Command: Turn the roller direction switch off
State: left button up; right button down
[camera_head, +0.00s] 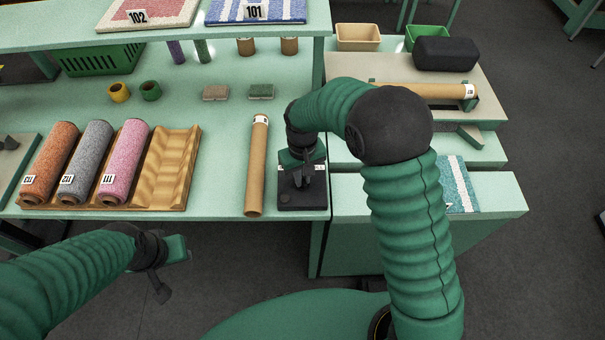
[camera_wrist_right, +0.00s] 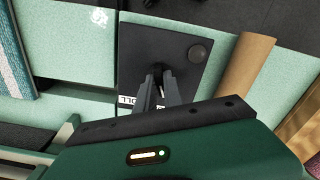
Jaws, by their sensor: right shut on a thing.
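The roller direction switch is a black box (camera_head: 302,200) at the front right corner of the green table, beside a cardboard tube. In the right wrist view the black plate (camera_wrist_right: 140,45) shows a round knob (camera_wrist_right: 197,53) and a partly covered white label. My right gripper (camera_head: 306,182) reaches down over the box. Its fingers (camera_wrist_right: 158,78) are close together on the switch lever, which they mostly hide, so its tilt cannot be told. My left gripper (camera_head: 163,285) hangs in front of the table, away from the switch; its jaw opening is unclear.
A cardboard tube (camera_head: 257,165) lies just left of the switch. A wooden rack (camera_head: 172,172) holds three rolls at the left. Right of the switch is a lower green surface (camera_head: 345,200) with a blue mat (camera_head: 456,183). Another tube (camera_head: 425,91) lies behind.

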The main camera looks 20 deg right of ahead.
jog(key=shift+w+r+m+p, duration=0.15)
jog(key=shift+m+p, duration=0.25)
jog(key=shift+m, duration=0.7)
jog(key=shift+w+r+m+p, duration=0.15)
jog(key=shift+m+p, duration=0.25)
jog(key=shift+m, duration=0.7)
jog(key=shift+f, duration=0.1)
jog(key=c, duration=1.7)
grip_release()
jog(key=shift+o, duration=1.2)
jog(key=shift+f, duration=0.15)
jog(key=shift+s, duration=0.1)
notch_tip(320, 180, up, 17)
jog(key=shift+f+b, duration=0.15)
jog(key=shift+b, duration=0.25)
